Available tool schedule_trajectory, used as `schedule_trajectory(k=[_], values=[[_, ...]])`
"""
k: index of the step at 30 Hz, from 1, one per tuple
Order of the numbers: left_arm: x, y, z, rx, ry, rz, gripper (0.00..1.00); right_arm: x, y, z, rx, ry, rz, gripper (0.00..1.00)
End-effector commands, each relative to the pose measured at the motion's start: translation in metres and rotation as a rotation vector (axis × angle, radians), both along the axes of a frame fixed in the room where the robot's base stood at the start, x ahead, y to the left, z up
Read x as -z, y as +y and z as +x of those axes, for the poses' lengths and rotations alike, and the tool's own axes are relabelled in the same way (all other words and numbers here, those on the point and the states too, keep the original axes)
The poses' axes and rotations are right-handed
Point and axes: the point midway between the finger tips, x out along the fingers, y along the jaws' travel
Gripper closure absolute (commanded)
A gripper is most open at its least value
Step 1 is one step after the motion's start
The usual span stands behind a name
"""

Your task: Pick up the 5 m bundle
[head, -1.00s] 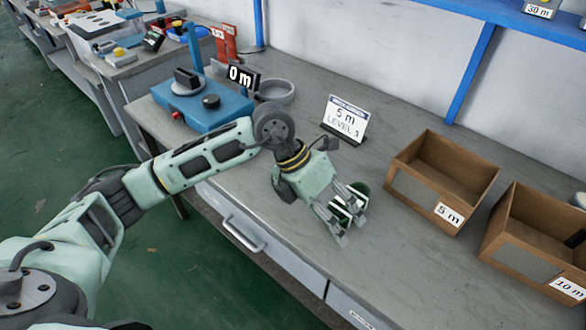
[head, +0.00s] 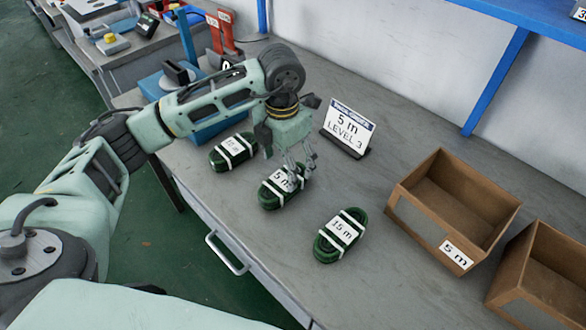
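The 5 m bundle (head: 270,195) is a dark green coil with white bands and a "5 m" label, lying on the grey bench between two similar bundles. My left gripper (head: 302,171) points down over its right end, with its fingers apart. The fingers cover part of that end, and I cannot tell whether they touch it. A 15 m bundle (head: 328,246) lies nearer and to the right. Another green bundle (head: 220,162) lies to the left, its label hard to read. My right gripper is not in view.
A sign (head: 347,128) reading "5 m LEVEL 3" stands just behind the gripper. An open cardboard box (head: 415,217) labelled 5 m stands right, beside another box (head: 535,290). A blue device (head: 205,125) is behind my arm. Bench (head: 400,285) is clear between the 15 m bundle and the boxes.

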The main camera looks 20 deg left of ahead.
Motion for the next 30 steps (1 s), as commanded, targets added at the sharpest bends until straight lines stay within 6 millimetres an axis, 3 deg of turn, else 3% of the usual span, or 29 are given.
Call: schedule_trajectory(k=[6, 16, 21, 28, 30], values=[[0.017, 0.000, -0.001, -0.001, 0.004, 0.000, 0.25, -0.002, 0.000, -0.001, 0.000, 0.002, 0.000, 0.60], [0.061, 0.004, -0.006, -0.001, 0.005, -0.002, 0.25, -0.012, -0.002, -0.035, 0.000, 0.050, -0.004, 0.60], [0.077, 0.004, -0.004, -0.001, 0.000, -0.003, 0.25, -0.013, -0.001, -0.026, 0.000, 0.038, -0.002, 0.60], [0.078, 0.004, -0.004, 0.000, -0.001, -0.004, 0.25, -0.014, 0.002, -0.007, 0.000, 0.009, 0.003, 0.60], [0.078, 0.004, -0.004, 0.000, -0.001, -0.004, 0.31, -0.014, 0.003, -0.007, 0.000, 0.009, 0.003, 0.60]])
